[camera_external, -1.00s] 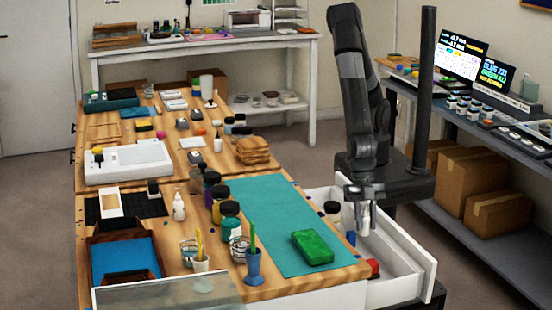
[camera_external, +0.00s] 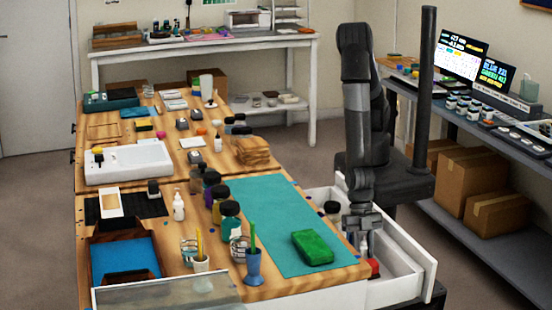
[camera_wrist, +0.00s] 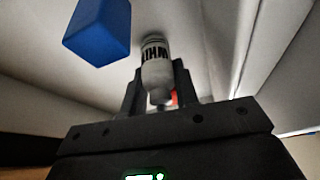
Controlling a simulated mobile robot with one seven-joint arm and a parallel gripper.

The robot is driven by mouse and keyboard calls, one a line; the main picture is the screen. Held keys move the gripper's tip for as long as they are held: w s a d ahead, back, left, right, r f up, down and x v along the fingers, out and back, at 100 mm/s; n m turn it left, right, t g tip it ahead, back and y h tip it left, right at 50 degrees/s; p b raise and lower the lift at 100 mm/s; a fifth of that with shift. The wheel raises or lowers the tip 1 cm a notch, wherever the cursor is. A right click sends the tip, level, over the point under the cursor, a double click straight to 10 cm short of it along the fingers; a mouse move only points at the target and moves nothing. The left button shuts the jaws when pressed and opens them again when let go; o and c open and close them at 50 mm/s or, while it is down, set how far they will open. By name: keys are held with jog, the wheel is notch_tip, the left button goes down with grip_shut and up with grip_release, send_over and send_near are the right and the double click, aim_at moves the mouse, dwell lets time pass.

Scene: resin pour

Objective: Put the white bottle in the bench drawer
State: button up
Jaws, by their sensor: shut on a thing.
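The white bottle (camera_wrist: 156,68), with dark lettering on its label, is between my gripper's fingers (camera_wrist: 158,88) in the wrist view. My gripper (camera_external: 364,236) is shut on it. In the external view my gripper is down inside the open bench drawer (camera_external: 412,250), and only a small pale part of the bottle (camera_external: 364,246) shows below the hand. The bottle is close to the drawer floor; I cannot tell whether it touches.
A blue block (camera_wrist: 98,30) is beside the bottle in the drawer, and a red item (camera_external: 374,267) is near the drawer's front. A dark-capped jar (camera_external: 332,210) is at the drawer's left. The bench top holds a green block (camera_external: 313,247) on a teal mat (camera_external: 270,215).

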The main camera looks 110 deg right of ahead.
jog(key=shift+f, duration=0.15)
jog(key=o, duration=0.9)
jog(key=shift+o, duration=0.2)
jog(key=v, duration=1.2)
